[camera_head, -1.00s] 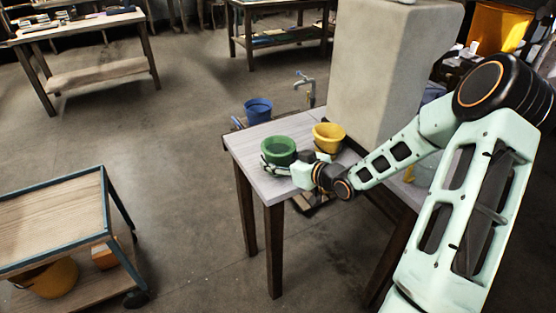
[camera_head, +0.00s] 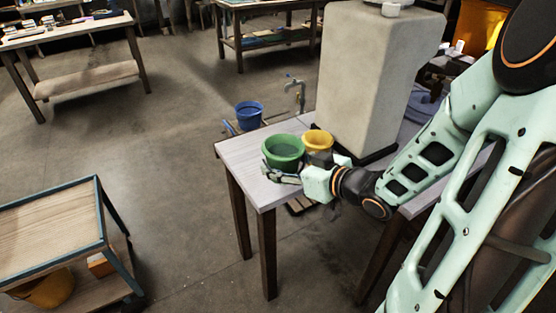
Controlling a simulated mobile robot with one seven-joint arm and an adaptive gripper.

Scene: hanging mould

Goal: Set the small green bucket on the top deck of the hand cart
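The small green bucket (camera_head: 284,147) is upright over the pale table (camera_head: 237,160), in front of the yellow bucket (camera_head: 318,140), whose left side it overlaps in the picture. My gripper (camera_head: 286,177) is at the green bucket's lower front, with finger parts showing along its lower left and right. It appears shut on the bucket, since the two have moved together; the far finger contact is hidden. I cannot tell whether there is a gap under the bucket. The hand cart stands at lower left, its wooden top deck (camera_head: 50,222) framed in blue and empty where visible.
A large pale stone block (camera_head: 365,80) stands on the table behind my wrist. A blue bucket (camera_head: 249,115) sits beyond the table near a tap. The cart's lower deck holds a yellow container (camera_head: 48,290) and an orange box (camera_head: 100,264). Open floor lies between table and cart.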

